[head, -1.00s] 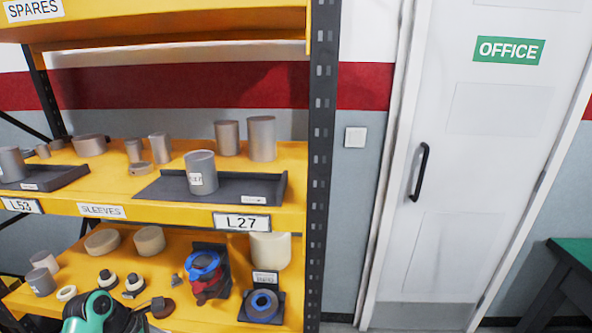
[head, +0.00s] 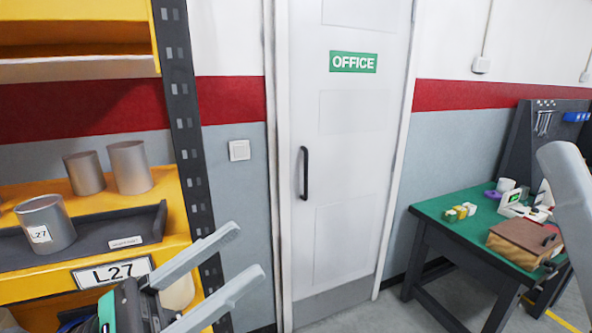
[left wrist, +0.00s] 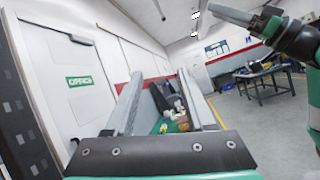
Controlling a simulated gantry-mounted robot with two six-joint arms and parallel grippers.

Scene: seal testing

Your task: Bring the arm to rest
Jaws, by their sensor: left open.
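My left gripper (head: 247,250) is in the lower left of the head view, in front of the rack's right post. Its two long grey fingers are spread apart with nothing between them. In the left wrist view the same fingers (left wrist: 160,100) stand apart and empty, pointing into the room. Part of my right arm (head: 568,190) shows as a grey piece at the right edge of the head view. An arm with a grey end (left wrist: 240,18) shows at the upper right of the left wrist view; its jaw state is unclear.
A yellow rack (head: 80,290) with a dark tray (head: 110,240) and grey sleeves stands at left. A white office door (head: 345,190) is in the middle. A green-topped bench (head: 450,235) with a brown box (head: 522,243) stands at right. The floor before the door looks clear.

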